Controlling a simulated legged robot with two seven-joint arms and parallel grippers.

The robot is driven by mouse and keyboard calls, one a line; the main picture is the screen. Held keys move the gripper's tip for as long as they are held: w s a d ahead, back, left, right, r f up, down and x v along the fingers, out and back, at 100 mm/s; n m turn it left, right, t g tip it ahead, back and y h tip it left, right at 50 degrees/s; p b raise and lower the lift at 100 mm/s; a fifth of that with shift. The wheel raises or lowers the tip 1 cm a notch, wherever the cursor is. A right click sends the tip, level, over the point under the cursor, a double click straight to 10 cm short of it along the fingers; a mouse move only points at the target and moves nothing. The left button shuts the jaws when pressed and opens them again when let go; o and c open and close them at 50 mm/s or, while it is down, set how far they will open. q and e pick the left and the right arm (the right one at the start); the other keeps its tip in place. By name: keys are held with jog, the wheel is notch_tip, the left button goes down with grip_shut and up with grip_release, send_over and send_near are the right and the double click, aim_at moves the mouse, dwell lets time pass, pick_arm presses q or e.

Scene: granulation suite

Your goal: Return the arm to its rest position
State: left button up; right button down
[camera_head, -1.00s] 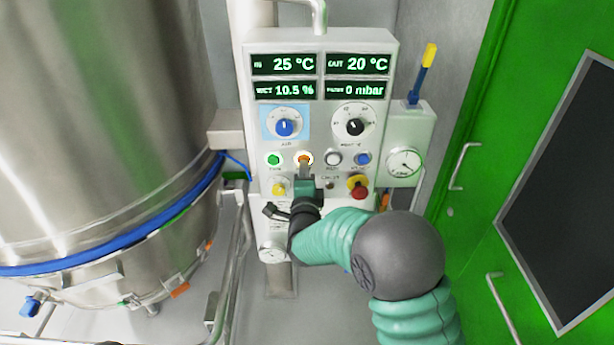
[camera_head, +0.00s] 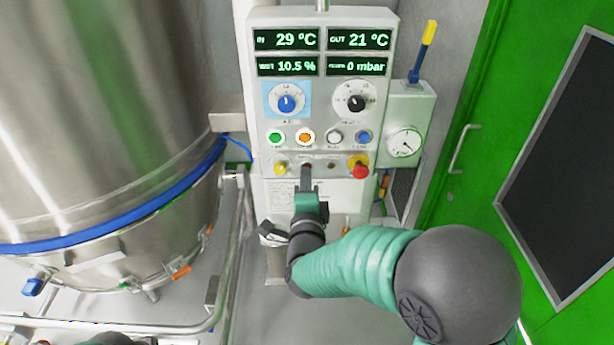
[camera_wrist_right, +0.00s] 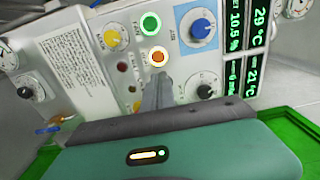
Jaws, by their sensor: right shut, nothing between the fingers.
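My right arm (camera_head: 350,265), teal with dark grey joints, reaches in from the lower right in the head view. Its right gripper (camera_head: 306,172) is shut and empty in front of the control panel (camera_head: 377,115), below the lit orange button (camera_head: 305,137). The tips stand apart from that button. In the right wrist view the shut fingers (camera_wrist_right: 157,92) point toward the panel, and the glowing orange button (camera_wrist_right: 157,57) shows just beyond them. My left gripper is not seen; only a small teal and dark part shows at the bottom left edge.
A large steel vessel (camera_head: 110,110) with a blue band stands on the left, with a metal rail (camera_head: 237,240) beside it. A gauge box (camera_head: 408,115) with a yellow-tipped lever adjoins the panel. A green door (camera_head: 480,200) is on the right. Floor shows below the panel.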

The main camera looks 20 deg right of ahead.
jog(key=s+f+n+g+y, duration=0.5)
jog(key=s+f+n+g, duration=0.4)
jog(key=f+n, duration=0.55)
jog(key=s+d+f+n+g, duration=0.1)
jog(key=s+f+n+g, duration=0.2)
jog(key=s, duration=0.5)
jog(key=s+d+f+n+g, duration=0.2)
jog(key=s+f+n, duration=0.1)
jog(key=s, duration=0.4)
jog(key=shift+s+d+n+g, duration=0.25)
jog(key=shift+s+n+g, duration=0.1)
jog(key=shift+g, duration=0.05)
jog(key=shift+a, duration=0.15)
jog(key=shift+w, duration=0.1)
